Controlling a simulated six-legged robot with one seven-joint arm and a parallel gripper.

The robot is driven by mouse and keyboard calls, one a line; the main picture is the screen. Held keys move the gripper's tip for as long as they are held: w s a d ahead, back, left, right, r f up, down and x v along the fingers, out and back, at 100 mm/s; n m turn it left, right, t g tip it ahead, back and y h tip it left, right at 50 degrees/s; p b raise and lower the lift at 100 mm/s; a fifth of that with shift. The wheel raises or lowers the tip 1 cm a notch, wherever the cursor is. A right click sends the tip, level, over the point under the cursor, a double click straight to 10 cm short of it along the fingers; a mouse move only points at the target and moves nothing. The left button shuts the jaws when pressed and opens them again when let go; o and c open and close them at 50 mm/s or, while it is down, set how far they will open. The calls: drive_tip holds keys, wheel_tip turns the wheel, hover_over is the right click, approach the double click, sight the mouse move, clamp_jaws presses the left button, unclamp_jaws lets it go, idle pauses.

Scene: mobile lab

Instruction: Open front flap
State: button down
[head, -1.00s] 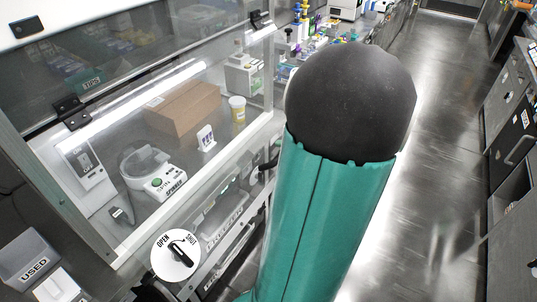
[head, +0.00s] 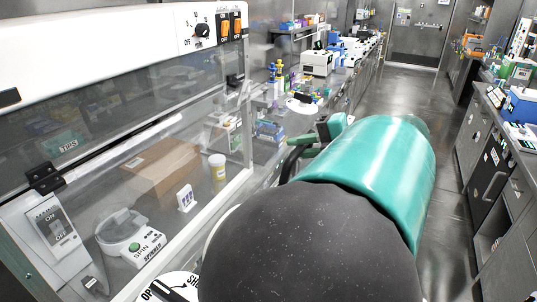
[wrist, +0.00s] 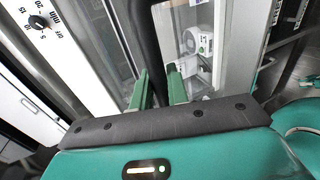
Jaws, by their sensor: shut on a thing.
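The front flap (head: 145,205) is a clear pane on the white hood, below black hinges (head: 43,178). How far it is tilted I cannot tell. A curved black handle (head: 287,163) stands by the hood's right side in the head view. My gripper (wrist: 159,84) has its green fingers close about a black bar (wrist: 146,40), which appears to be this handle. In the head view my arm partly hides the gripper, and its fingertips are hard to make out. The OPEN/SHUT dial (head: 170,290) is partly cut off at the bottom.
A bench with instruments (head: 318,62) runs behind. The aisle floor (head: 425,110) to the right is clear.

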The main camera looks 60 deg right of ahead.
drive_tip(key=shift+r, duration=0.2)
drive_tip(key=c, duration=1.4)
unclamp_jaws()
drive_tip(key=shift+w+d, duration=0.1)
drive_tip(key=shift+w, duration=0.05)
drive_tip(key=shift+c, duration=0.2)
drive_tip(key=v, duration=1.4)
drive_tip(key=shift+f, duration=0.1)
